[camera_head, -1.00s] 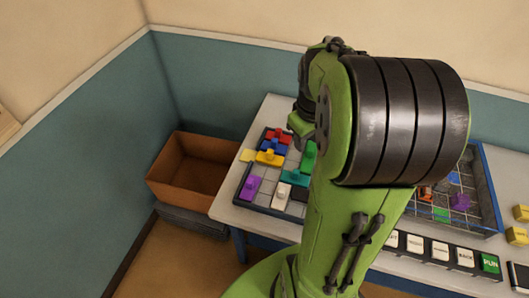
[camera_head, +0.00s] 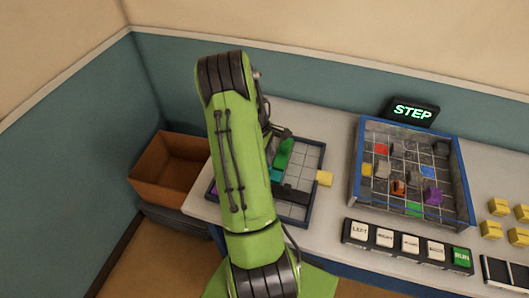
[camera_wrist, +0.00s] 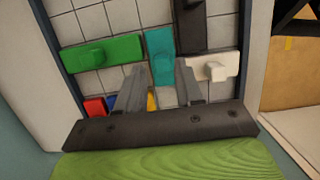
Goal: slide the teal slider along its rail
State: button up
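In the wrist view the teal slider (camera_wrist: 160,50) is a flat block with a raised knob, lying lengthwise on a gridded board (camera_wrist: 92,22). My gripper (camera_wrist: 160,72) is open. Its two grey fingers reach over the board on either side of the teal slider's near end, around the knob. I cannot tell whether they touch it. In the head view only a small part of the teal slider (camera_head: 276,173) shows beside my arm. My fingers are hidden there.
A green slider (camera_wrist: 103,52) lies left of the teal one, a black slider (camera_wrist: 190,25) and a white slider (camera_wrist: 215,68) to its right. Red, blue and yellow pieces show behind my fingers. A blue-walled tray (camera_head: 357,175) and button row (camera_head: 345,232) stand to the right.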

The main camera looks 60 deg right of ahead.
jog(key=shift+f+b, duration=0.45)
jog(key=shift+f, duration=0.9)
jog(key=shift+f+b, duration=1.5)
jog(key=shift+f, duration=0.55)
jog(key=shift+r, duration=0.15)
